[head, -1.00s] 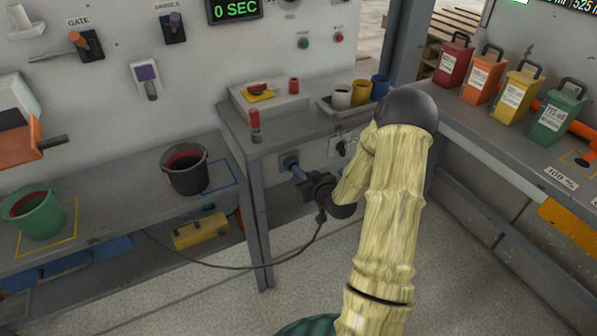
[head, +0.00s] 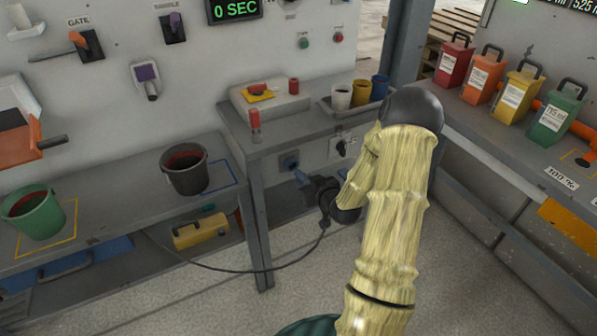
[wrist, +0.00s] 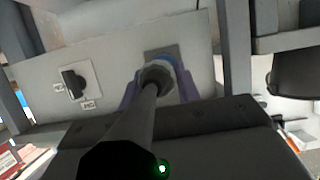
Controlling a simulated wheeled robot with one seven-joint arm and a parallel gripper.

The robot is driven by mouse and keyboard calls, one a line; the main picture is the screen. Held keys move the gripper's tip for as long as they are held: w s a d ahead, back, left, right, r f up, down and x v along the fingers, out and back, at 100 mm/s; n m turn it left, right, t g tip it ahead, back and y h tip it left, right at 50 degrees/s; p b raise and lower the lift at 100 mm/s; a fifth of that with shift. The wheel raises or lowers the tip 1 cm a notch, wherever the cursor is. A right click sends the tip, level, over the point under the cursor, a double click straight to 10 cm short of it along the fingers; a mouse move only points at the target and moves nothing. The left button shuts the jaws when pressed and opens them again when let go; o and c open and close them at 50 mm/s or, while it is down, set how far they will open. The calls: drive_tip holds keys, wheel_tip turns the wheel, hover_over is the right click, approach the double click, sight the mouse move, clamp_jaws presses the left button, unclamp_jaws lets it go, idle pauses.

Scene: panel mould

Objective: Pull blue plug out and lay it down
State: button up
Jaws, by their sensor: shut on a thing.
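My gripper is shut on the plug, just in front of the socket. In the wrist view the plug's grey back end (wrist: 157,77) lies between my two fingers, with a blue rim behind it and the socket plate (wrist: 158,52) beyond. I cannot tell whether the plug's tip is clear of the socket. A dark cable hangs from the plug and runs left.
A switch plate (head: 342,148) is right of the socket. The workbench (head: 235,130) above holds a control box and cups. A table leg (head: 254,225) stands to the left, and a black bucket (head: 186,172) sits on the left bench.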

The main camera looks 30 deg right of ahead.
drive_tip(key=shift+s, duration=2)
